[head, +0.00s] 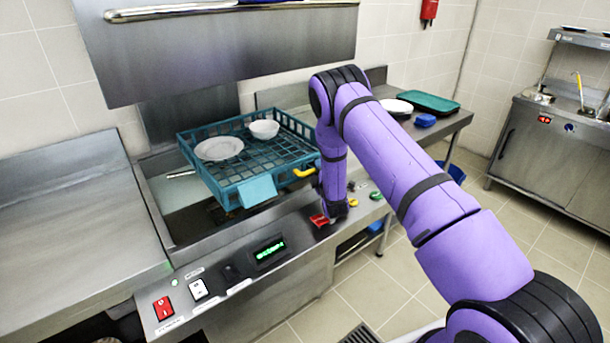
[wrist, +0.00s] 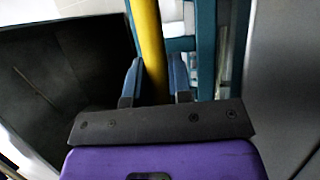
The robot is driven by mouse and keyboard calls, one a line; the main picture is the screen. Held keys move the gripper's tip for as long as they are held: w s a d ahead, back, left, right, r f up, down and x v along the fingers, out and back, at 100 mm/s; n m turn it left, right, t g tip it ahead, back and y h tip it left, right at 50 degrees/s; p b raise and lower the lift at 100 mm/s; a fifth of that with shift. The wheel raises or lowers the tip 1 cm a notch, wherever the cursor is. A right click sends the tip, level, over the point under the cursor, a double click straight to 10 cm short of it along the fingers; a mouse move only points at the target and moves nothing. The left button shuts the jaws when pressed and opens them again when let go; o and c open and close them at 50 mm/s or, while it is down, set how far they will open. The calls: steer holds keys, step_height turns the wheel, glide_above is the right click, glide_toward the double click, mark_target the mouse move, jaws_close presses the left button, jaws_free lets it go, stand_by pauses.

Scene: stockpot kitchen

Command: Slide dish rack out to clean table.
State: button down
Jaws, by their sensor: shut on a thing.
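The teal dish rack (head: 225,184) sits in the open dishwasher bay under the raised steel hood. It holds a white plate (head: 219,149) and a white bowl (head: 264,129). A yellow handle (head: 304,172) is on its right side, and it also shows in the wrist view (wrist: 149,40). My gripper (wrist: 156,78) is shut on the yellow handle, with a finger on each side of it. In the head view my arm hides most of the gripper. The clean table (head: 382,139) is the steel counter to the right of the bay.
A dark green tray (head: 432,102), a white plate (head: 397,106) and a blue item (head: 425,120) stand toward the clean table's far end. A control panel (head: 235,263) runs along the front. The raised hood (head: 215,60) hangs above the bay. Another steel counter (head: 75,200) is at left.

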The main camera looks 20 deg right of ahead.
steer(key=shift+w+d, duration=0.3)
steer(key=shift+d, duration=0.7)
steer(key=shift+w+d, duration=0.35)
steer(key=shift+d, duration=0.6)
steer(key=shift+w+d, duration=0.3)
steer(key=shift+d, duration=0.7)
steer(key=c, duration=1.3)
jaws_free()
steer(key=shift+s, duration=0.1)
steer(key=v, duration=1)
steer(key=shift+s+f, duration=0.1)
steer(key=shift+s, duration=0.2)
steer(key=shift+o, duration=0.2)
